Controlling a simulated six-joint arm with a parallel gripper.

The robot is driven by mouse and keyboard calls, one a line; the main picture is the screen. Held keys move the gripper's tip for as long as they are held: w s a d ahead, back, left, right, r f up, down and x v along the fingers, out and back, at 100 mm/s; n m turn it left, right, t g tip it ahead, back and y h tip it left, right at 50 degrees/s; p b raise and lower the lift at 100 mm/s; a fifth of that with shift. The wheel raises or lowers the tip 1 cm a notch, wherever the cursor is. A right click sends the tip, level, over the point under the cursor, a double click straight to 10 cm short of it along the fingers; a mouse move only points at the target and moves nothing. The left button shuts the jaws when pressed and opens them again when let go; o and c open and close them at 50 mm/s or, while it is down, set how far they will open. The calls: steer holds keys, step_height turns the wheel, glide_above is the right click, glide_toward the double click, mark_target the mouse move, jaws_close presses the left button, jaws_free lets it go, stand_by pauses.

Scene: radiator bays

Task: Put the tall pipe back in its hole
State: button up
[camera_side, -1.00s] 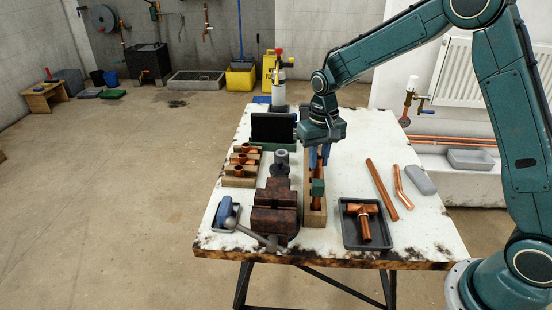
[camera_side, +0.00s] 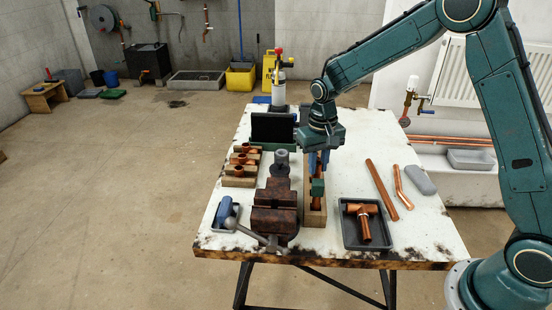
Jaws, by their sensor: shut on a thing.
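My gripper (camera_side: 318,163) is over the long wooden holder (camera_side: 314,219) near the middle of the table. Its blue fingers are shut on an upright-looking copper pipe (camera_side: 318,172), which shows in part between and just below them. I take this to be the tall pipe. A dark green block (camera_side: 317,187) sits at the holder, just in front of the fingers, with more copper showing below it. The pipe's lower end and the hole are hidden, so I cannot tell whether the pipe is in a hole.
A rusty vise (camera_side: 275,208) stands close left of the holder. Wooden blocks with copper fittings (camera_side: 241,170) lie farther left. A dark tray (camera_side: 352,231) with a copper tee (camera_side: 365,222) is at front right. Loose copper pipes (camera_side: 381,188) lie on the right. A torch cylinder (camera_side: 279,92) stands behind.

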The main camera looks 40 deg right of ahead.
stand_by(0.3)
steer(key=o, duration=1)
steer(key=shift+r, duration=0.1)
steer(key=shift+r, duration=3.35)
steer(key=shift+r, duration=0.1)
